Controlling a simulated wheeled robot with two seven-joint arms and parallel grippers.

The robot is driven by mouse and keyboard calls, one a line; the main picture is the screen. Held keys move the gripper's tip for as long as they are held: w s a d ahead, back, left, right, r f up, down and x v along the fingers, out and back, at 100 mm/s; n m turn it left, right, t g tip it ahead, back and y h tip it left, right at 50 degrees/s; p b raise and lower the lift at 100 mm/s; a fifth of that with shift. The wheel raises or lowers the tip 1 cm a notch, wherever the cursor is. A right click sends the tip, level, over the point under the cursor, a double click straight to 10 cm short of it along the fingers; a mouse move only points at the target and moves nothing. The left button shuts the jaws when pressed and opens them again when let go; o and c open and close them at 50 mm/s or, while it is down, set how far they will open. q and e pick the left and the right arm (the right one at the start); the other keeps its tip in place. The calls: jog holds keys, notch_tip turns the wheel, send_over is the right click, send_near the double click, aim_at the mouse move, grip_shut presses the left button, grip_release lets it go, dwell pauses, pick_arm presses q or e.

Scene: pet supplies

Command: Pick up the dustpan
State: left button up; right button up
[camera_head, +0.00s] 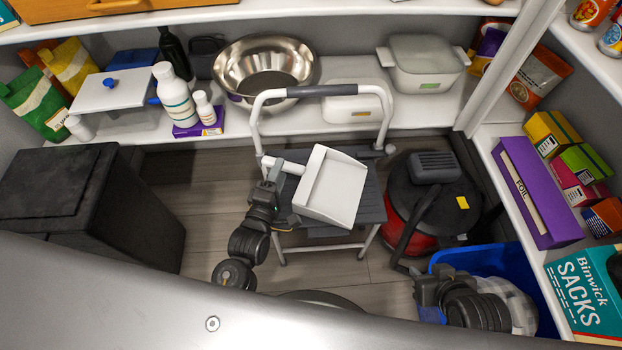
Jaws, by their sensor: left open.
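The white dustpan (332,188) is on the grey step stool (370,203), its open scoop facing up and its short handle pointing left. My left gripper (271,170) is open at the left end of the handle. The fingers overlap the handle's end in this view, and I cannot tell whether they touch it. My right gripper (424,281) is low at the right, by the edge of the blue bin, far from the dustpan. I cannot make out its fingers clearly.
The stool's white frame with a grey grip bar (346,90) rises behind the dustpan. A red and black vacuum (430,190) stands right of the stool. A blue bin (537,278) is at lower right. A black bin (95,200) stands left, with bare floor between it and the stool.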

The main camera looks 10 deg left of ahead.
aim_at(289, 172)
pick_arm(q)
notch_tip(289, 172, down, 5)
jog(key=shift+r+b, duration=0.1)
jog(key=shift+b, duration=0.65)
jog(key=f, duration=0.1)
jog(key=f+b, duration=0.1)
jog(key=shift+w+f, duration=0.35)
jog(key=shift+w, duration=0.05)
jog(key=w, duration=0.5)
jog(key=shift+w+d+b, duration=0.3)
jog(key=shift+d+b, duration=0.05)
jog(key=shift+b, duration=0.05)
jog(key=shift+w, duration=0.5)
grip_shut()
pick_arm(e)
jog(key=w+a+r+n+t+y, duration=0.2)
jog(key=w+a+r+t+y, duration=0.3)
jog(key=w+a+r+t, duration=0.1)
notch_tip(289, 172, up, 3)
jog(key=shift+w+a+r+t, duration=0.1)
jog(key=shift+w+a+t, duration=0.25)
jog(key=shift+a+t, duration=0.75)
